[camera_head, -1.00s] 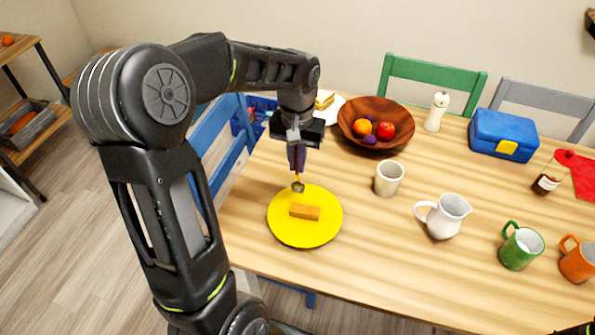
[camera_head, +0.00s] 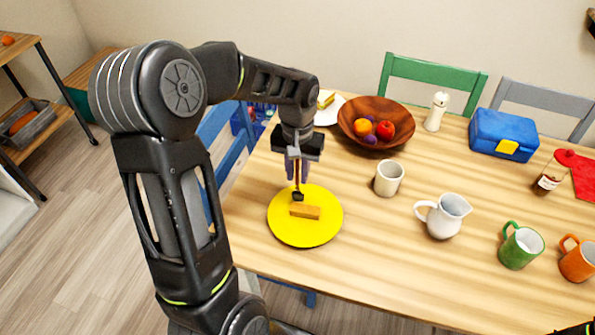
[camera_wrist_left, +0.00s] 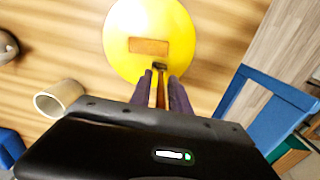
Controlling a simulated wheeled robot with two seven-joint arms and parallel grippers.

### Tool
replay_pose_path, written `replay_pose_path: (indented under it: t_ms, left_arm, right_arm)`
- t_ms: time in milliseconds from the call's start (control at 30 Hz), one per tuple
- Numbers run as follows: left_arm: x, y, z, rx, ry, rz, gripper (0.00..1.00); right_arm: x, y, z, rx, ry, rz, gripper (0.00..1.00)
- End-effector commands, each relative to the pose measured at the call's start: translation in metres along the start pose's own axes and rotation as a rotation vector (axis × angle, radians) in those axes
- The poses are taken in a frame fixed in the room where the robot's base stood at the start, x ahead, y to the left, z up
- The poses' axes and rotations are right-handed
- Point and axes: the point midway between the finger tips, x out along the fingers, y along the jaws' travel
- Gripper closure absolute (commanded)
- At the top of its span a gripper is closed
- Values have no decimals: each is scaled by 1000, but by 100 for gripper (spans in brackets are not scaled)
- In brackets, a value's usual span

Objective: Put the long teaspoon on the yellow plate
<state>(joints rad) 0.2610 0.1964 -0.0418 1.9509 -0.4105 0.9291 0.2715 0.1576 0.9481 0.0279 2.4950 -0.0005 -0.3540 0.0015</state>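The long teaspoon (camera_head: 298,187) hangs bowl-down from my left gripper (camera_head: 297,178), with its handle between the two purple fingers. Its dark bowl is over the upper part of the yellow plate (camera_head: 290,230), just behind a tan block lying there. I cannot tell whether the bowl touches the plate. In the left wrist view the teaspoon (camera_wrist_left: 160,67) points from between the fingers (camera_wrist_left: 161,82) over the near edge of the yellow plate (camera_wrist_left: 150,20). My right gripper does not show.
The tan block (camera_head: 306,212) lies mid-plate. A white cup (camera_head: 389,180), a white pitcher (camera_head: 443,217) and a fruit bowl (camera_head: 352,121) stand to the right and behind. A blue chair (camera_head: 227,155) is at the table's left edge. The table between cup and plate is clear.

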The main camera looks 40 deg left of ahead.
Motion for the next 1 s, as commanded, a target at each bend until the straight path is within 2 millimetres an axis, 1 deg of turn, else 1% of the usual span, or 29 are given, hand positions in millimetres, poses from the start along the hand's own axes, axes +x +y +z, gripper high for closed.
replay_pose_path:
  t_ms: [100, 333, 467, 567, 667, 900, 1000]
  left_arm:
    - [0, 0, 0, 0, 0, 0, 70]
    - [-1, 0, 0, 0, 0, 0, 70]
    - [-7, 0, -1, 0, 2, 0, 70]
    - [-18, 0, -1, 0, 4, 0, 70]
    - [-35, 1, -1, 0, 6, 1, 70]
    - [-86, 0, -1, 1, 6, 0, 70]
    - [-103, 0, -1, 0, 3, 1, 70]
  right_arm:
    - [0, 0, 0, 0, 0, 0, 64]
    - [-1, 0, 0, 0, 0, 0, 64]
    - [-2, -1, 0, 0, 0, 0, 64]
    - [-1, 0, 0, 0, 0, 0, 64]
    - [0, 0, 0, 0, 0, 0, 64]
    - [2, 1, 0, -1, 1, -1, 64]
    - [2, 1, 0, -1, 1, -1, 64]
